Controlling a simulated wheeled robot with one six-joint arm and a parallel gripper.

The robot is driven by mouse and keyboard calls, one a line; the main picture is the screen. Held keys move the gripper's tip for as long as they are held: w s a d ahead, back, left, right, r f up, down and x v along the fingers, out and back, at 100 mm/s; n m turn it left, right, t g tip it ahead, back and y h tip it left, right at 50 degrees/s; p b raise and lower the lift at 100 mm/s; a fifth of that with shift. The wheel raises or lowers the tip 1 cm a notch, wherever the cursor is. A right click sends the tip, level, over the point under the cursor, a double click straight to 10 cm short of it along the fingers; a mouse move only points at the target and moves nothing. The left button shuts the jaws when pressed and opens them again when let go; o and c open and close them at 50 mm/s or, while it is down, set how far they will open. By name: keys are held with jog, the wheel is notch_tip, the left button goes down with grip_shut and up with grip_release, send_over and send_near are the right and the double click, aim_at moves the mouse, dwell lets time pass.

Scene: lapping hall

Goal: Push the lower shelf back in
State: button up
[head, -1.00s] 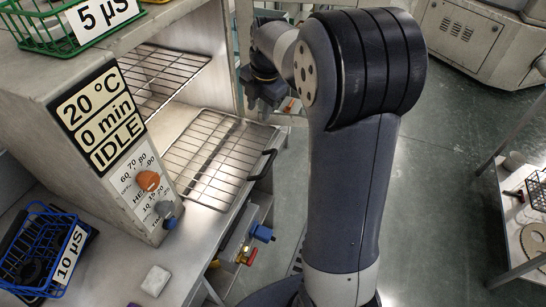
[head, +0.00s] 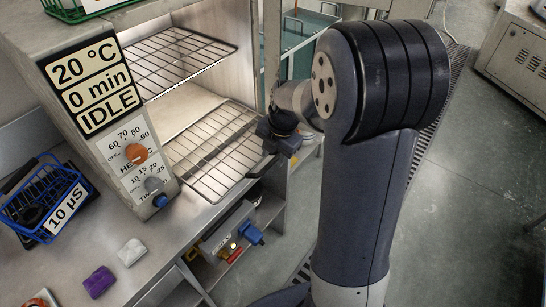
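The lower shelf (head: 214,152) is a wire rack in the open, lit chamber of the steel oven. Its front end sticks out past the chamber opening. A dark handle (head: 262,168) is at its front right edge. My gripper (head: 281,148) is dark, close to the handle and the shelf's right side in the picture. I cannot tell whether it touches the handle. The fingers are small and dark, and their opening is unclear. The upper wire shelf (head: 178,62) sits above, inside the chamber.
The oven's control box (head: 110,120) reads 20 °C, 0 min, IDLE. A blue wire basket (head: 45,200) marked 10 µS, a white block (head: 131,252) and a purple block (head: 99,282) are on the bench. Blue and red valves (head: 250,233) sit below the shelf.

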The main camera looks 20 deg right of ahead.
jog(key=shift+w+a+f, duration=0.1)
jog(key=shift+w+f, duration=0.05)
jog(key=shift+f, duration=0.85)
jog(key=shift+c, duration=0.2)
grip_shut()
